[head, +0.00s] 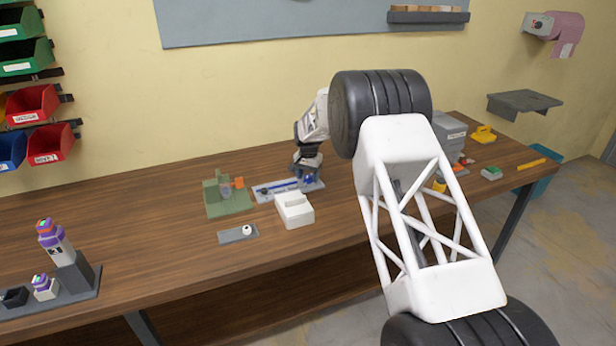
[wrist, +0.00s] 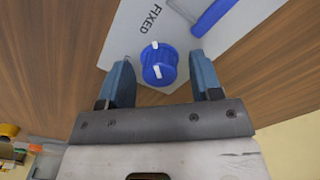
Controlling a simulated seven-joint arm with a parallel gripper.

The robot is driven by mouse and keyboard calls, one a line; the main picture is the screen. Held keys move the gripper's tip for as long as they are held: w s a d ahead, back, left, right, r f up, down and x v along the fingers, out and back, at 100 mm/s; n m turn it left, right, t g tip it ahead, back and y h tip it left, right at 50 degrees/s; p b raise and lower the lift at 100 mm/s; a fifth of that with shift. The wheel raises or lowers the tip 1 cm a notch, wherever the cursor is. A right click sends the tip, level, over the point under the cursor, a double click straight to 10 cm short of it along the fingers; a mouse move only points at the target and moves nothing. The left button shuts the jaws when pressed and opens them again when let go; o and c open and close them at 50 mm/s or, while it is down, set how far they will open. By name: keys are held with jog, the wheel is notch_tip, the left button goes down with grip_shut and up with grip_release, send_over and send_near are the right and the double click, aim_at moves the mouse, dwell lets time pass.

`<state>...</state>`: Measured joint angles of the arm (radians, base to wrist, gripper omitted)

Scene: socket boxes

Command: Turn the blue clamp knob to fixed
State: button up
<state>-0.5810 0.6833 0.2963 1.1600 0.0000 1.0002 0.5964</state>
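The blue clamp knob (wrist: 163,57) sits on a light grey plate (wrist: 117,45) and carries white marks on its top and side. The word FIXED is printed on the plate beside the knob. My gripper (wrist: 161,60) is open, with one blue-grey finger on each side of the knob and a visible gap on both sides. In the head view, my gripper (head: 307,166) is low over the right end of the plate (head: 263,193), and the knob (head: 309,179) shows just below it. Whether the fingertips are at the knob's full depth is hard to tell.
A blue rod (head: 283,187) lies along the plate. A white box (head: 294,210) stands close in front, and a green fixture (head: 228,197) to the left. A grey tray (head: 233,238) is nearer.

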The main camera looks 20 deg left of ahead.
aim_at(308, 176)
dwell(0.3)
jog(key=shift+r, duration=3.85)
jog(key=shift+r, duration=0.1)
